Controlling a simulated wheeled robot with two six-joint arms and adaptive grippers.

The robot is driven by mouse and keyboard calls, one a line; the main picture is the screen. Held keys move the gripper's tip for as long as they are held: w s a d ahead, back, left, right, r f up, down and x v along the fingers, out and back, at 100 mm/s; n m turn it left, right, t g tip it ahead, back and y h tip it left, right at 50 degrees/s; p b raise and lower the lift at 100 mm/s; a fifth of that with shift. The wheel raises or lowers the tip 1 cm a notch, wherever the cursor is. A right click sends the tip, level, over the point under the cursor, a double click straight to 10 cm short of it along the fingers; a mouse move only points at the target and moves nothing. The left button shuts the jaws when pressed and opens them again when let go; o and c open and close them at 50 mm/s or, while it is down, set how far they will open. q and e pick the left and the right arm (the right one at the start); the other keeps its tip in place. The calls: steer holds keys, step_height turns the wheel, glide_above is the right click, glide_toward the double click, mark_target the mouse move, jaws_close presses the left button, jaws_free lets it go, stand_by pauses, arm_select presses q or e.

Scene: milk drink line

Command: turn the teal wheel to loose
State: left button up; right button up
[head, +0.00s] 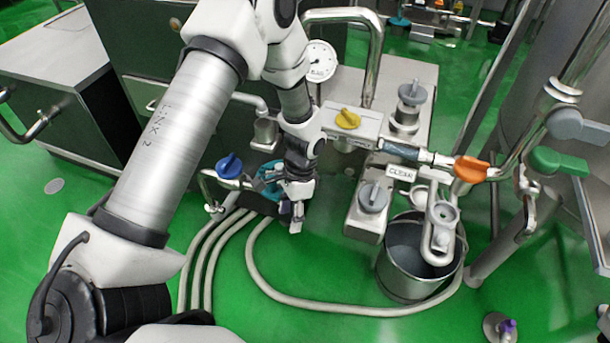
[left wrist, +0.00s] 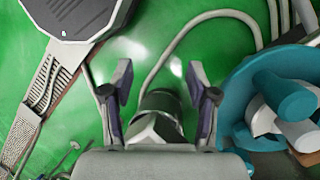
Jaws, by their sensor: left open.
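The teal wheel (head: 268,172) is low in the middle of the head view, partly hidden behind my left arm. In the left wrist view the teal wheel (left wrist: 245,88) fills the right side, with a round teal knob standing out from it. My left gripper (head: 297,208) points down just right of the wheel. In the left wrist view the left gripper (left wrist: 160,82) has its two fingers apart, with green floor and hose beyond them. The wheel lies outside the fingers, beside the right one. My right gripper is not in view.
A blue valve handle (head: 229,166) stands left of the wheel. Pale hoses (head: 262,270) run over the green floor. A grey knob (head: 373,197) on a metal block and a steel bucket (head: 405,275) stand to the right. A yellow handle (head: 348,118) and an orange handle (head: 471,169) sit higher.

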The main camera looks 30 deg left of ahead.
arm_select(q)
steer(key=w+a+r+t, duration=0.1)
steer(key=w+r, duration=0.2)
steer(key=w+a+r+t+b, duration=0.1)
steer(key=w+r, duration=0.3)
steer(key=w+a+r+t+b, duration=0.1)
steer(key=w+r, duration=0.3)
steer(key=shift+w+a+t, duration=0.1)
steer(key=shift+a+t, duration=0.15)
steer(key=shift+t, duration=0.05)
steer(key=shift+r, duration=0.1)
step_height(320, 180, down, 8)
steer(key=shift+w+r, duration=0.1)
steer(key=shift+r, duration=0.1)
jaws_close()
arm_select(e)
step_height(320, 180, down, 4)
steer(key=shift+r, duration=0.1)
